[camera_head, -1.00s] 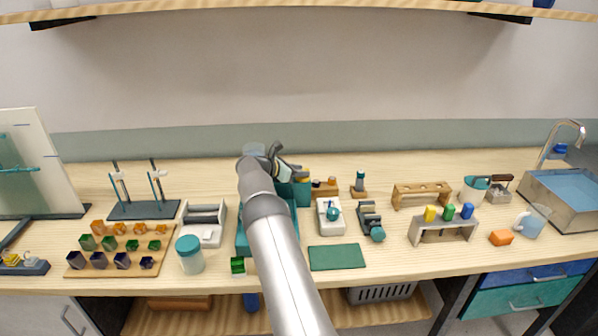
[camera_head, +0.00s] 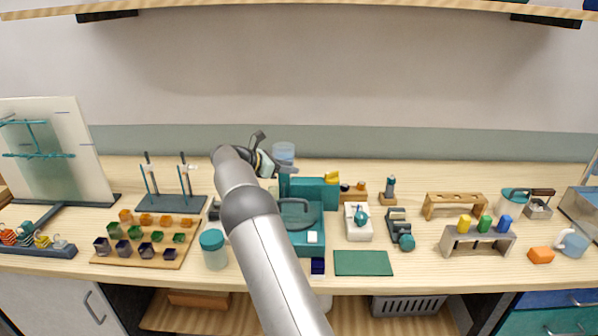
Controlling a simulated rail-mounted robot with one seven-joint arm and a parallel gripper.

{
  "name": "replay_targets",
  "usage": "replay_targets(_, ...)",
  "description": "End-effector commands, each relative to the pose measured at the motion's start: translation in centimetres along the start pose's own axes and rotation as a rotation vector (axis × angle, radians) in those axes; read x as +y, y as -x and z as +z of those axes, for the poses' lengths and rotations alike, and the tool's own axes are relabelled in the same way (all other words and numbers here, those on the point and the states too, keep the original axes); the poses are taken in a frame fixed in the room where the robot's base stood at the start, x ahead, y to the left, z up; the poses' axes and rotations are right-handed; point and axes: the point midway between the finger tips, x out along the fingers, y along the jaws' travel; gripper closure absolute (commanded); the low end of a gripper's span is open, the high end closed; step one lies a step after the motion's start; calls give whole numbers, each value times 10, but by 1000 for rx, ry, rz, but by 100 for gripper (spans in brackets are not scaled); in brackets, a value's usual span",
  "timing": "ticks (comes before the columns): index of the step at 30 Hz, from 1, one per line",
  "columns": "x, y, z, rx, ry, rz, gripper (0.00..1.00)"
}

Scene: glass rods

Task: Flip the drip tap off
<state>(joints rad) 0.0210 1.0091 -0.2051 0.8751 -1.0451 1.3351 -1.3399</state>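My gripper (camera_head: 264,162) is at the back middle of the bench, beside a clear bluish vessel (camera_head: 283,152) that stands behind a teal machine (camera_head: 309,190). Its dark fingers are small and seen at an angle, so I cannot tell whether they are open or shut. Nothing is clearly held. I cannot make out a drip tap for certain; any tap near the vessel is too small or hidden by my gripper. A yellow piece (camera_head: 331,177) shows at the machine's right back corner. My arm covers the machine's left side.
A teal-lidded jar (camera_head: 214,250) and a wooden board of coloured cups (camera_head: 146,255) stand left of my arm. A stand with thin rods (camera_head: 157,208) is behind them. A white device (camera_head: 358,222) and a green mat (camera_head: 363,263) lie right of the machine.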

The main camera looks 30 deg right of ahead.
Motion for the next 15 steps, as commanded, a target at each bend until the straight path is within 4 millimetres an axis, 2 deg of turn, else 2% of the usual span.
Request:
replay_targets(10,0,6,0,0,0,0,65)
replay_targets(11,0,6,0,0,0,0,63)
replay_targets(14,-2,4,0,18,-14,-3,35)
replay_targets(15,-3,2,-2,42,-32,-6,30)
